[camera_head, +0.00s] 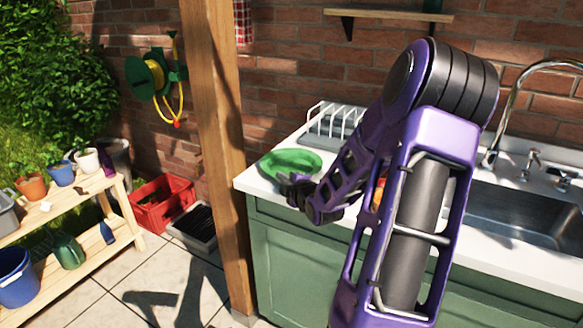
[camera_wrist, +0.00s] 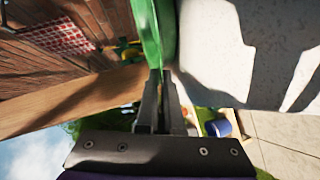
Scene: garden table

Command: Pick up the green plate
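The green plate (camera_head: 290,162) is at the left end of the white counter, near the dish rack. In the wrist view the plate (camera_wrist: 154,30) appears nearly edge-on, with its rim at my fingertips. My gripper (camera_head: 291,186) is at the plate's near edge. In the wrist view my gripper (camera_wrist: 160,74) has its two fingers close together, shut on the plate's rim. I cannot tell whether the plate is clear of the counter. The fingertips are small and dark in the head view.
A white dish rack (camera_head: 335,120) stands behind the plate on the counter (camera_head: 262,185). A sink (camera_head: 525,215) with a tap is at the right. A wooden post (camera_head: 215,130) stands close to the counter's left end. My arm hides part of the counter.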

